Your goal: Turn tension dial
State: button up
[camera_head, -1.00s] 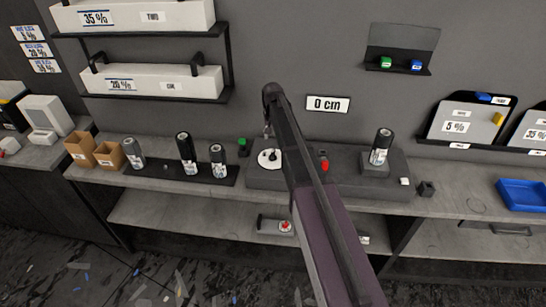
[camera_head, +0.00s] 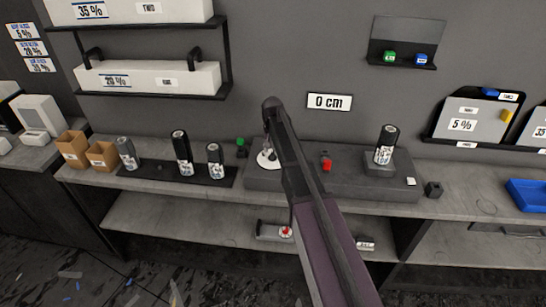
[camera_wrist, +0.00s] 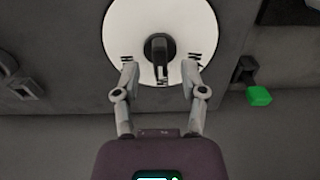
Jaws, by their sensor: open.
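The tension dial is a white disc with a dark raised knob and black marks. It shows large in the wrist view (camera_wrist: 124,44), with its knob (camera_wrist: 159,52) upright in the picture. In the head view the white disc (camera_head: 264,160) is partly hidden behind my arm. My gripper (camera_wrist: 160,72) is open, its two fingertips over the disc on either side of the knob's lower part. A gap shows between each finger and the knob. I cannot tell whether the fingers touch the disc.
A grey machine block (camera_head: 345,183) carries the dial, a red button (camera_head: 326,164) and a dark can (camera_head: 386,145). A green button (camera_wrist: 259,96) is right of my gripper in the wrist view. Several cans stand on a black mat (camera_head: 205,178) to the left.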

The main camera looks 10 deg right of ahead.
jog(key=shift+f+b, duration=0.6)
jog(key=shift+f, duration=0.3)
grip_shut()
